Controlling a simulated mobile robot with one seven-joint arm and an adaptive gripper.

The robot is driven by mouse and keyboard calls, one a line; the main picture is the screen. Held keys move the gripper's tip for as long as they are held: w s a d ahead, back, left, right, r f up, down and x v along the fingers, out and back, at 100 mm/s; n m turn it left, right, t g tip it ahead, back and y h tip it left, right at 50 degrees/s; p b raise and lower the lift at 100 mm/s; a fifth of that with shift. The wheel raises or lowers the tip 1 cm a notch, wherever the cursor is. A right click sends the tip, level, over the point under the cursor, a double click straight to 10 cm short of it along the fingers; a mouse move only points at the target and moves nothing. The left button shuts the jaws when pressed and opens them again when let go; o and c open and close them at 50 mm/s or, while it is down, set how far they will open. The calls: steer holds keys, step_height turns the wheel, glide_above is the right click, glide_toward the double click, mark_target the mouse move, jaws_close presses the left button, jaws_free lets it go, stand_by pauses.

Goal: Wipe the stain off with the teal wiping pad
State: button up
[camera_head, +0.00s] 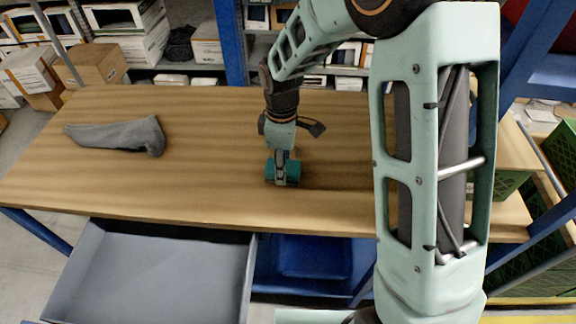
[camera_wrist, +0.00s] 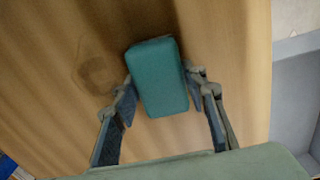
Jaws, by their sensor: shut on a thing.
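The teal wiping pad (camera_wrist: 158,78) is between the two fingers of my gripper (camera_wrist: 160,82), which is shut on it. It also shows in the head view (camera_head: 293,171), low over the wooden tabletop, with a finger in front of its middle. I cannot tell whether the pad touches the wood. The stain (camera_wrist: 98,73) is a faint brown ring-like mark on the wood in the wrist view, left of the pad and apart from it. I cannot make the stain out clearly in the head view.
A grey crumpled cloth-like thing (camera_head: 118,135) lies on the left of the wooden table (camera_head: 200,120). An open grey drawer (camera_head: 155,275) juts out at the front left. Racks with boxes (camera_head: 125,40) stand behind. The tabletop between cloth and gripper is clear.

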steer(key=shift+w+d+p, duration=0.1)
steer(key=shift+w+p, duration=0.9)
steer(key=shift+w, duration=4.15)
steer(key=shift+w+d+f, duration=0.1)
steer(key=shift+w, duration=1.55)
steer(key=shift+r+p, duration=2)
steer(key=shift+r, duration=1.05)
step_height(320, 180, up, 3)
steer(key=shift+p, duration=0.95)
steer(key=shift+f, duration=0.1)
